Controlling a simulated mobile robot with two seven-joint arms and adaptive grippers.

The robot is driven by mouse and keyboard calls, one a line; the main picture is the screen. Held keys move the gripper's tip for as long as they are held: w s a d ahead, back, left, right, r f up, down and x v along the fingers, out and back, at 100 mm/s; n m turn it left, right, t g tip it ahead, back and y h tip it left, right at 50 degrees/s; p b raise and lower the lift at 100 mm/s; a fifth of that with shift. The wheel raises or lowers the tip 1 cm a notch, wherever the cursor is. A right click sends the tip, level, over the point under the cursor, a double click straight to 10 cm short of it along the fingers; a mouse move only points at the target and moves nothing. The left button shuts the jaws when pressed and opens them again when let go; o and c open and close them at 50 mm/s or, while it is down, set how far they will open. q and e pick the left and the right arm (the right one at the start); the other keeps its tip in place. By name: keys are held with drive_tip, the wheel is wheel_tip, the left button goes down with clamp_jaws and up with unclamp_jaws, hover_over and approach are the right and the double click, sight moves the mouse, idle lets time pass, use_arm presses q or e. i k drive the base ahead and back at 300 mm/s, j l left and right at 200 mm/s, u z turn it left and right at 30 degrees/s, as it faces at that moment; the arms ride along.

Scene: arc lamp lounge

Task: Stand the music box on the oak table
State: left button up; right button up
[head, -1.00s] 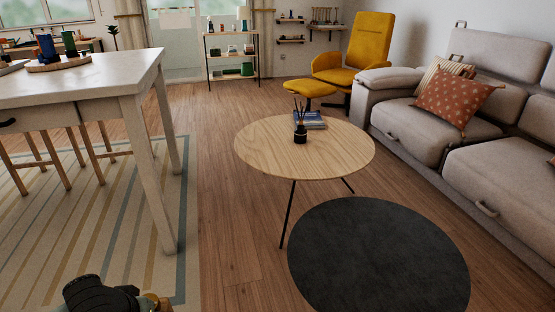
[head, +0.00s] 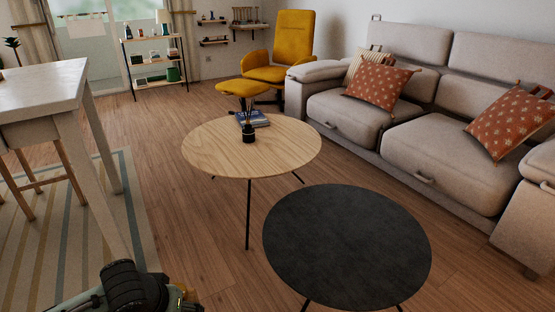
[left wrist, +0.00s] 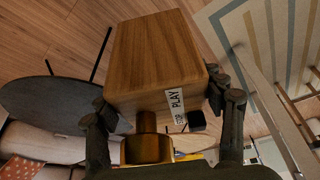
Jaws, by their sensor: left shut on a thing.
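The music box (left wrist: 155,60) is a wooden block with a brass part (left wrist: 148,150), a black knob and a white label reading PLAY. In the left wrist view my left gripper (left wrist: 160,105) is shut on it, with dark fingers on both sides. In the head view my left gripper (head: 138,288) is at the bottom edge, and the box is mostly out of frame. The oak table (head: 220,152) is round, pale-topped and thin-legged, ahead and right of the gripper, well apart from it. My right gripper is not in view.
On the oak table stand a dark reed holder (head: 248,134) and books (head: 258,119) near the back edge. A dark round table (head: 347,245) stands in front right, a sofa (head: 450,150) to the right, and a white table (head: 40,88) to the left. The oak table's left front is clear.

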sight(235, 163)
drive_tip(key=j+z, duration=1.45)
drive_tip(key=j, duration=0.2)
drive_tip(key=j+z, duration=1.1)
drive_tip(key=j, duration=0.15)
drive_tip(key=j+z, duration=0.25)
drive_tip(key=j, duration=0.15)
drive_tip(key=j+z, duration=0.1)
drive_tip(key=j, duration=0.35)
drive_tip(key=i+j+z, duration=0.1)
drive_tip(key=j, duration=0.4)
drive_tip(key=j+u, duration=0.25)
drive_tip(key=i+j+u, duration=0.1)
drive_tip(key=j+u, duration=0.35)
drive_tip(key=u, duration=0.9)
